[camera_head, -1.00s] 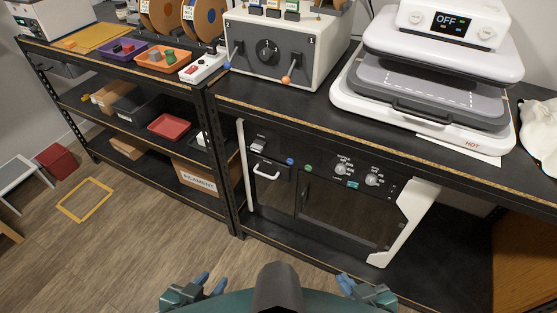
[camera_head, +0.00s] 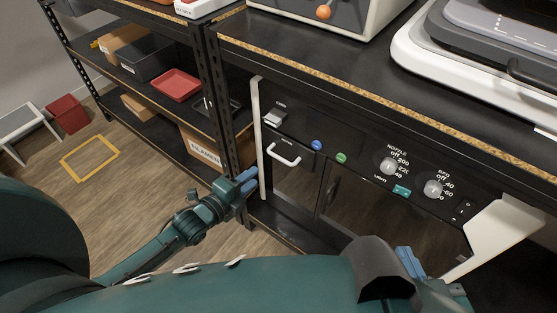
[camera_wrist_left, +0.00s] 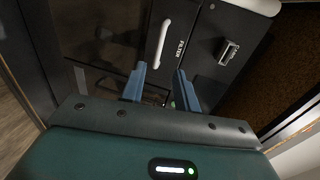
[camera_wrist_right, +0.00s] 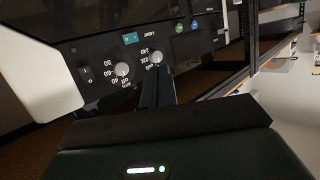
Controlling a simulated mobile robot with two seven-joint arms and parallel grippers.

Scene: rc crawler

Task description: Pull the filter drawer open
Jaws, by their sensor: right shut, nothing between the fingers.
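The filter drawer (camera_head: 292,170) is in the left of the dark machine front on the lower shelf. Its white bar handle (camera_head: 284,155) is bare. In the left wrist view the handle (camera_wrist_left: 160,45) stands beside the FILTER label, and the drawer looks closed. My left gripper (camera_head: 249,183) is open and empty, left of and below the handle in the head view. In the left wrist view its fingers (camera_wrist_left: 160,72) are apart near the handle's lower end, not around it. My right gripper (camera_head: 408,263) is shut and empty, low in front of the machine; its fingers (camera_wrist_right: 158,88) are together in the right wrist view.
Control knobs (camera_head: 389,166) and a rocker switch (camera_head: 463,210) are on the panel right of the drawer. A shelf post (camera_head: 222,110) stands left of the machine. The bench edge (camera_head: 330,80) overhangs above. Open floor (camera_head: 110,210) lies to the left.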

